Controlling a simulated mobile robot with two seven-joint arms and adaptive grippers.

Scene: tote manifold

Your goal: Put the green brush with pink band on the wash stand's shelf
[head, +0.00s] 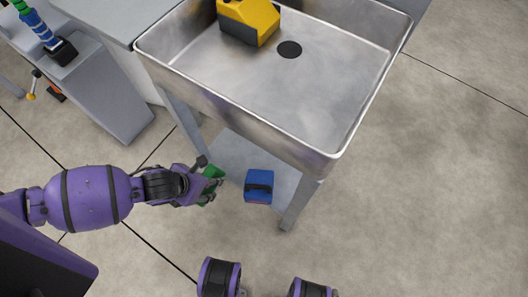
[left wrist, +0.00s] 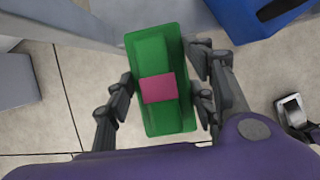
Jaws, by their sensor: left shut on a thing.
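My left gripper (head: 208,184) is shut on the green brush with pink band (left wrist: 150,52). The fingers of the left gripper (left wrist: 165,95) sit on either side of the brush in the left wrist view, and the pink band (left wrist: 158,88) faces the camera. In the head view, only green parts of the brush (head: 210,172) show around the fingers. The wash stand's low grey shelf (head: 228,150) lies under the steel sink. The held brush is at the shelf's left front side; its height above the shelf is hard to tell. My right gripper is not in view.
A blue block-like item with a black handle (head: 259,187) is at the shelf's front; it also shows in the left wrist view (left wrist: 240,15). The sink (head: 330,90) overhangs the shelf and holds a yellow and grey item (head: 248,20). A stand leg (head: 301,203) stands right of the blue item.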

